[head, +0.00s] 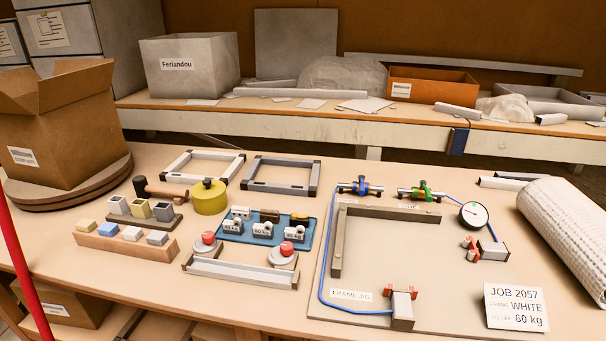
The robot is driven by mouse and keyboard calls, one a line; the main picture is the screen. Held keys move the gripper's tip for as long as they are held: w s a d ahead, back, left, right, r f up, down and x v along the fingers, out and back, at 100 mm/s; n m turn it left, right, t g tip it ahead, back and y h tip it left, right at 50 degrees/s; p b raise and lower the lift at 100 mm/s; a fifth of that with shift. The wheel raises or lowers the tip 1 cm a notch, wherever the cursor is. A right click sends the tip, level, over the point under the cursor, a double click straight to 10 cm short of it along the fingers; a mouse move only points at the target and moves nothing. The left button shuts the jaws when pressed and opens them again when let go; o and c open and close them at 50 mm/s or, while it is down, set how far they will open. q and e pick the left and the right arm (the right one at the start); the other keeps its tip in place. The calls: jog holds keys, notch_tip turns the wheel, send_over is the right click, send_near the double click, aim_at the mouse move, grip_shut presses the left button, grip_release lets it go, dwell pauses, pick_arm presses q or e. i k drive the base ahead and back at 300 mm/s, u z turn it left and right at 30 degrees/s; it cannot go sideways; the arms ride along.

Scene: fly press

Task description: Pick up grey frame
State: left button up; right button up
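The grey frame (277,188) is a flat, open rectangle with dark corner pieces. It lies flat on the workbench, near the back edge and left of the frame jig. A similar white frame (203,154) lies just left of it, with a small gap between them. Neither of my grippers is in view, and nothing touches the grey frame from above. All its sides show.
A yellow-green round pot (209,197) and a blue tray (229,236) with weights stand close to the grey frame. The frame jig (357,245) with clamps and a dial gauge (473,215) is to the right. A job card (515,307) reads WHITE, 60 kg.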

aim_at(245, 184)
jog(key=z, duration=3.75)
jog(key=k, duration=1.05)
jog(key=u, duration=1.9)
